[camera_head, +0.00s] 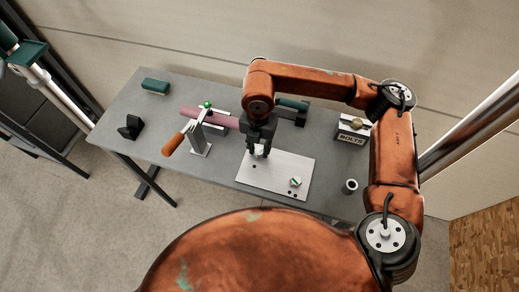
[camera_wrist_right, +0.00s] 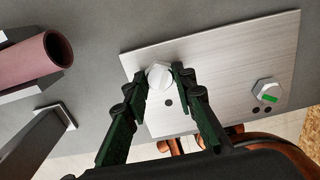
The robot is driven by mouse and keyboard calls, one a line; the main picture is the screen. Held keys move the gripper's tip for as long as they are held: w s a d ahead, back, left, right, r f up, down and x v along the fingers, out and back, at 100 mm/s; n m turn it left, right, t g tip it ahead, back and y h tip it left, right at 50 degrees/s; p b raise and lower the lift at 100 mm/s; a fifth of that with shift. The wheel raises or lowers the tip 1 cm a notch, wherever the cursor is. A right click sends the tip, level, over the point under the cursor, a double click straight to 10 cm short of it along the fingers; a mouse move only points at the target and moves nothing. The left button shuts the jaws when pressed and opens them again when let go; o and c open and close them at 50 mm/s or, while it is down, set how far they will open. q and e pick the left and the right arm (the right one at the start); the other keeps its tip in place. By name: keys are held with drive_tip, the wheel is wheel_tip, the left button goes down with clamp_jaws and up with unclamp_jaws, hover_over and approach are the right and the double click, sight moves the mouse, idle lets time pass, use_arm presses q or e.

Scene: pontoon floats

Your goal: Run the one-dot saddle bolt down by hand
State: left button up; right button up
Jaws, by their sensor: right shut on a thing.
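The silver plate (camera_head: 268,181) lies on the grey table; it also shows in the wrist view (camera_wrist_right: 220,60). The one-dot saddle bolt (camera_wrist_right: 159,77), a pale hex head, is at the plate's left part, with one dark dot beside it. My right gripper (camera_head: 260,153) reaches down from above and is shut on this bolt, with a fingertip on each side of the head. Whether the bolt is seated is hidden from these angles. A second bolt (camera_wrist_right: 267,91) with a green mark sits on the plate's right part beside two dots. My left gripper is not in view.
A pink tube (camera_head: 221,119) lies in a cradle left of the plate, near a clamp with an orange handle (camera_head: 173,144). A labelled bolt box (camera_head: 353,131) and small grey cup (camera_head: 350,186) stand at right. A green block (camera_head: 155,86) lies at the far left.

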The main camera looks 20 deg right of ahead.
sight(259, 151)
drive_tip(key=m+p, duration=0.1)
drive_tip(key=m, duration=0.2)
drive_tip(key=shift+r+p, duration=0.15)
drive_tip(key=shift+p, duration=0.15)
drive_tip(key=m+p, duration=0.2)
drive_tip(key=m, duration=0.4)
drive_tip(key=shift+s, duration=0.1)
drive_tip(key=o, duration=0.6)
drive_tip(key=shift+m, duration=0.3)
drive_tip(key=o, duration=0.4)
drive_tip(key=shift+f, duration=0.2)
drive_tip(key=shift+c, duration=0.2)
drive_tip(key=shift+r, duration=0.15)
drive_tip(key=shift+r+p, duration=2.05)
drive_tip(key=shift+r, duration=0.85)
